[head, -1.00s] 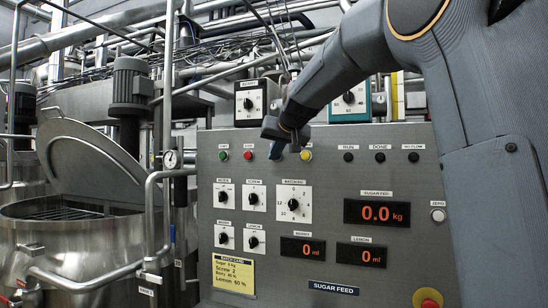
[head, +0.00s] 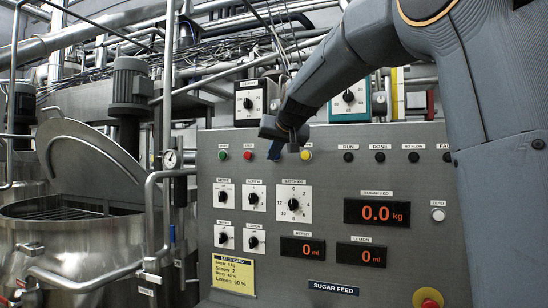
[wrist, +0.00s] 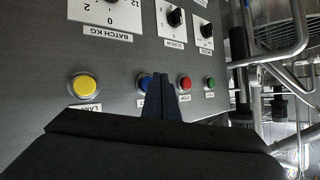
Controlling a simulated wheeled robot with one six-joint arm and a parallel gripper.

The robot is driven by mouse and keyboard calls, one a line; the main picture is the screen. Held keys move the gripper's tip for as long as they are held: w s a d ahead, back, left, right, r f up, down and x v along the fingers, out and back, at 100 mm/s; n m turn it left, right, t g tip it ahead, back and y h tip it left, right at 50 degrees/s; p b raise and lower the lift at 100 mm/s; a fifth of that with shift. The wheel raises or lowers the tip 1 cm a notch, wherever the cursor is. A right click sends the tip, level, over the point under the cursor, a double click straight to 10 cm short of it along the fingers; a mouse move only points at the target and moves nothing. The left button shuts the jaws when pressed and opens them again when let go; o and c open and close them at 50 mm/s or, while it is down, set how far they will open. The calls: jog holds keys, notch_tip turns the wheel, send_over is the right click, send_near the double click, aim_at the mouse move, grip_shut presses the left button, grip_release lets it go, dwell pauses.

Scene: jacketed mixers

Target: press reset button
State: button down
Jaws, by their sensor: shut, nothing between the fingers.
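A row of buttons crosses the grey panel (head: 330,190): green (head: 223,155), red (head: 248,155) and yellow (head: 306,155). A blue button (wrist: 144,82) shows in the wrist view between the red button (wrist: 184,83) and the yellow button (wrist: 84,86). Its label is hidden, and the head view does not show it behind my gripper. My gripper (head: 275,150) is shut and empty. No reset label is readable.
Below the buttons are several knobs, including the batch dial (head: 293,203), and a sugar feed display (head: 376,212). A red emergency-type button (head: 428,299) sits low on the right. A steel vessel (head: 70,240) with a raised lid and pipes stands on the left.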

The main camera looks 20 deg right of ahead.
jog(key=s+a, duration=0.1)
jog(key=s, duration=0.1)
jog(key=s+a, duration=0.2)
dwell(0.5)
dwell(0.6)
jog(key=s+f+n+g, duration=0.1)
jog(key=s+f+g, duration=0.3)
jog(key=f, duration=1)
jog(key=s+f+g, duration=0.1)
jog(key=s+f, duration=0.6)
jog(key=f, duration=0.7)
jog(key=s+f+n+g+b, duration=0.1)
jog(key=s+f+g, duration=0.5)
jog(key=s+f, duration=1.5)
jog(key=shift+s, duration=0.8)
